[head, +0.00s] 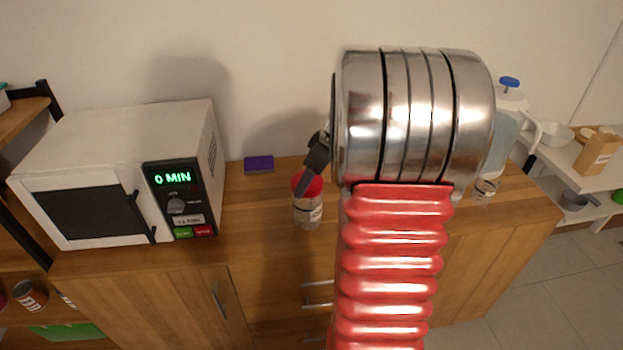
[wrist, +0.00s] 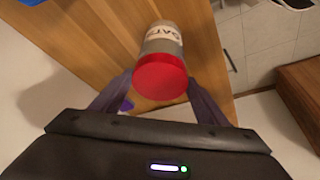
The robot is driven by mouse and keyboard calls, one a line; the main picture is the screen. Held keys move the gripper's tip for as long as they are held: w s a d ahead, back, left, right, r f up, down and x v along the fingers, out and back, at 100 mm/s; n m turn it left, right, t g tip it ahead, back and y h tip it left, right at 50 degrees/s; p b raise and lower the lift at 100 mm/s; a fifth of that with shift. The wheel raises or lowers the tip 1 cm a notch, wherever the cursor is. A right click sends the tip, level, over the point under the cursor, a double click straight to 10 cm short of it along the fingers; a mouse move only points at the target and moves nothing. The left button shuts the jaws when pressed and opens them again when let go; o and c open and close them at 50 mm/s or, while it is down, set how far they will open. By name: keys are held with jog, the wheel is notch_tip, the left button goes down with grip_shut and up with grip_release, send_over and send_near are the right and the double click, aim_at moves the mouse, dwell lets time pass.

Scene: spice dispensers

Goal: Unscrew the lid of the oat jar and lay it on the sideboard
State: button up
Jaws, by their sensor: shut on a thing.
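The oat jar (head: 308,212) stands upright on the wooden sideboard (head: 258,207), with its red lid (head: 313,186) on top. It also shows in the wrist view as a clear jar (wrist: 161,42) with a white label, its red lid (wrist: 161,78) facing the camera. My gripper (head: 304,184) comes down at the lid from the upper right. In the wrist view my gripper (wrist: 162,82) has its dark fingers at both sides of the lid and is shut on it. Part of the lid's far side is hidden by the finger in the head view.
A white microwave (head: 120,175) reading "0 MIN" stands left of the jar. A purple box (head: 258,164) lies behind it near the wall. A dispenser with a blue knob (head: 509,110) and a small glass (head: 485,190) stand at the right. The sideboard between microwave and jar is clear.

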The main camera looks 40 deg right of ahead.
jog(key=shift+n+y, duration=0.3)
jog(key=shift+n, duration=0.1)
jog(key=n, duration=0.2)
jog(key=n+g+y, duration=0.1)
jog(key=shift+w+d+n, duration=0.15)
jog(key=shift+d+n, duration=0.05)
jog(key=shift+n, duration=0.2)
jog(key=n, duration=0.2)
jog(key=n+g+y, duration=0.1)
jog(key=n, duration=0.2)
jog(key=shift+w+d+g, duration=0.1)
jog(key=shift+d+g, duration=0.05)
jog(key=shift+g, duration=0.15)
jog(key=shift+n, duration=0.3)
jog(key=o, duration=0.5)
jog(key=shift+c, duration=0.2)
jog(key=c, duration=0.4)
jog(key=shift+o, duration=0.2)
jog(key=shift+r, duration=0.1)
jog(key=shift+w+r, duration=0.15)
jog(key=shift+r, duration=0.9)
